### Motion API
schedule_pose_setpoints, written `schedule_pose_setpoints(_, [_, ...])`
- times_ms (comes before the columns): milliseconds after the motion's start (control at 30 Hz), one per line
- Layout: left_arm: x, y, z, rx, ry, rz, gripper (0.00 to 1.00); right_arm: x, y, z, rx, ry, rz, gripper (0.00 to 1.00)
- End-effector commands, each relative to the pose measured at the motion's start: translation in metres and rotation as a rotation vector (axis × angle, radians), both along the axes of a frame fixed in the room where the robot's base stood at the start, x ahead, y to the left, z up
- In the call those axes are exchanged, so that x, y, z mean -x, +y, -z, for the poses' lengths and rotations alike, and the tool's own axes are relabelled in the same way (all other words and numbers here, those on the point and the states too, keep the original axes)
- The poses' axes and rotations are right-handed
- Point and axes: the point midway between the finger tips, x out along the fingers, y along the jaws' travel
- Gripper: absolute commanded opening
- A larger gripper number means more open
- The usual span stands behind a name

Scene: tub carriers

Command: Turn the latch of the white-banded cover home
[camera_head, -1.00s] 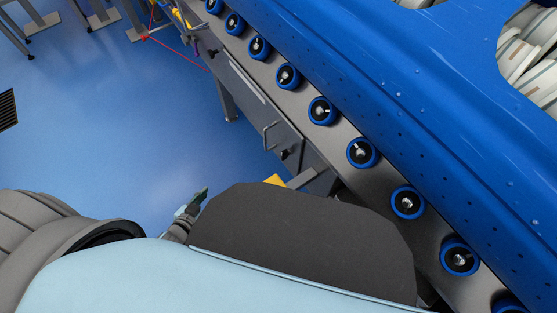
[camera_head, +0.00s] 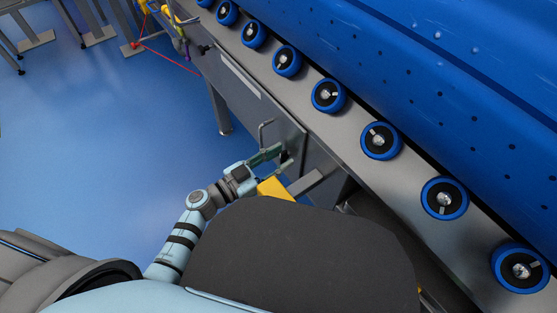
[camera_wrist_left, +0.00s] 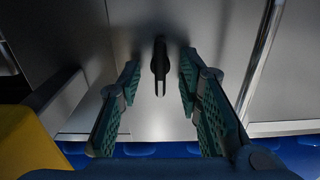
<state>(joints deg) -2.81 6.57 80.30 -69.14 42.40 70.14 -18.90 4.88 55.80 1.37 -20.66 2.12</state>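The white-banded cover (camera_head: 255,105) is a grey side panel below the conveyor rollers, with a pale strip along its upper part and a bar handle (camera_head: 262,133). Its small black latch (camera_head: 286,157) sits at the cover's lower right end, partly hidden by my fingers in the head view. My left gripper (camera_head: 273,160) is open at the latch. In the left wrist view, the latch (camera_wrist_left: 160,58) stands between the green fingertips of the gripper (camera_wrist_left: 160,72), with a gap on both sides. I cannot tell whether its base is fully turned. My right gripper is not in view.
A yellow block (camera_head: 276,188) lies close beside my left gripper. Blue-rimmed rollers (camera_head: 328,96) line the conveyor above the cover, beside a big blue tub (camera_head: 440,75).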

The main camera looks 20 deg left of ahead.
Motion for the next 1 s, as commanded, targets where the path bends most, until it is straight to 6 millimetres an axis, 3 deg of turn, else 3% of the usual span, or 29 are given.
schedule_pose_setpoints(233, [-0.0014,-0.0013,0.0001,-0.001,0.002,0.000,0.32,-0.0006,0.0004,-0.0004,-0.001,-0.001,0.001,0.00])
schedule_pose_setpoints(433, [-0.0013,-0.0011,0.0001,-0.001,0.001,-0.001,0.00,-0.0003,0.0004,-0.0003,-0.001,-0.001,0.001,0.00])
schedule_pose_setpoints(1000, [-0.0006,-0.0014,-0.0006,-0.090,-0.071,-0.001,0.00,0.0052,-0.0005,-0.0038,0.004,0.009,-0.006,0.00])
